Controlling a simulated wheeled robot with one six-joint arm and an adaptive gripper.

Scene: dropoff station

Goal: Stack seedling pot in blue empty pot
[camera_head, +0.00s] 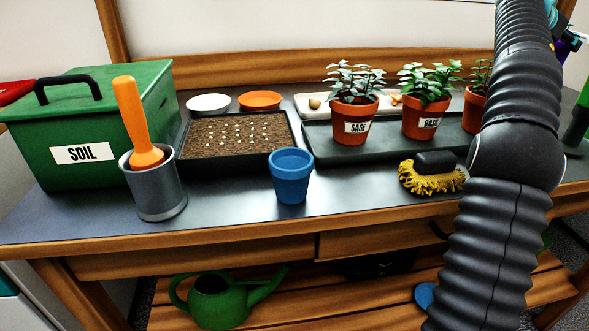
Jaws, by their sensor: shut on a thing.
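The blue pot (291,176) stands upright on the dark bench top near the front middle, and nothing shows above its rim. A terracotta pot labelled SAGE (353,121) with a leafy plant stands on the dark tray (385,151). A second plant pot (426,119), its label partly readable as BASIL, stands to its right. A third plant pot (474,110) is partly hidden behind my arm. My arm rises on the right side of the picture and leaves through the top edge. I cannot make out my gripper or anything held in it.
A green SOIL box (84,122) and a grey cup (159,188) with an orange-handled tool stand left. A seed tray (237,138) lies behind the blue pot. A yellow brush (431,181) lies right of it. A green watering can (219,300) sits on the lower shelf.

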